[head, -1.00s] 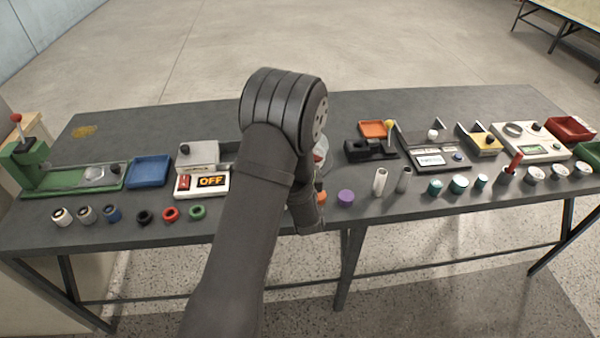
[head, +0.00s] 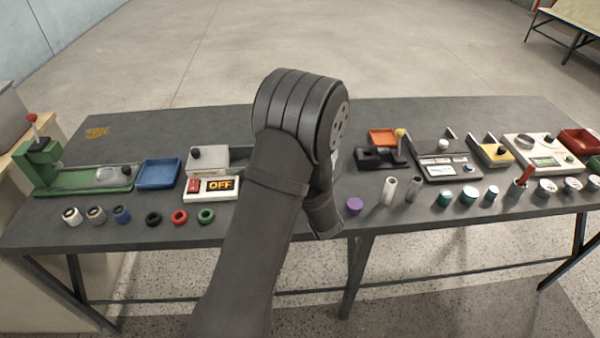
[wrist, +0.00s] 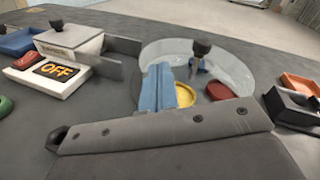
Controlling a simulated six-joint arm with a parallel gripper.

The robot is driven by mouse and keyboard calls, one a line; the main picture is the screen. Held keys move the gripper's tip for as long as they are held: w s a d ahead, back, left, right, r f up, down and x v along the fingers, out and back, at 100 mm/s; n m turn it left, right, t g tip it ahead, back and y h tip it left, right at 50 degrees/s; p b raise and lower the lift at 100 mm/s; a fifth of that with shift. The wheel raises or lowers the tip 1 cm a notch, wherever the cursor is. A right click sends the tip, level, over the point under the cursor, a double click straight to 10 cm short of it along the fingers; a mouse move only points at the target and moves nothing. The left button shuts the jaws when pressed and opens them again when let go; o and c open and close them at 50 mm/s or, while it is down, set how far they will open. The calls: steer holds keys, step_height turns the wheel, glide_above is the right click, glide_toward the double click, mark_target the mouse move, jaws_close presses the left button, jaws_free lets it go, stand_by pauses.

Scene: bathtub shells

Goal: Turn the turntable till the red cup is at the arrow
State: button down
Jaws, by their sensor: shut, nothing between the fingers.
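The turntable (wrist: 240,72) shows in the wrist view as a pale round disc with a dark knob (wrist: 202,47) standing up from it. The red cup (wrist: 220,91) is on its near right part. A yellow cup (wrist: 184,96) is to its left, and a small blue thing (wrist: 200,66) is below the knob. My gripper (wrist: 158,86) shows as light blue fingers, shut and empty, over the disc's near left part beside the yellow cup. Whether it touches anything is unclear. In the head view my arm hides nearly all of the turntable. I cannot see the arrow.
A grey upright plate (wrist: 112,63) stands left of the disc, near the white OFF box (head: 212,187). A black device (head: 378,158) and an orange tray (head: 383,138) are to the right.

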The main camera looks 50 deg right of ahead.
steer(key=s+d+r+n+g+y, duration=0.15)
steer(key=n+g+y, duration=0.25)
steer(key=n, duration=1)
steer(key=d+n+g+y, duration=0.3)
steer(key=n+g, duration=0.1)
steer(key=n, duration=0.9)
steer(key=x, duration=0.9)
steer(key=shift+f, duration=0.1)
steer(key=shift+w, duration=0.1)
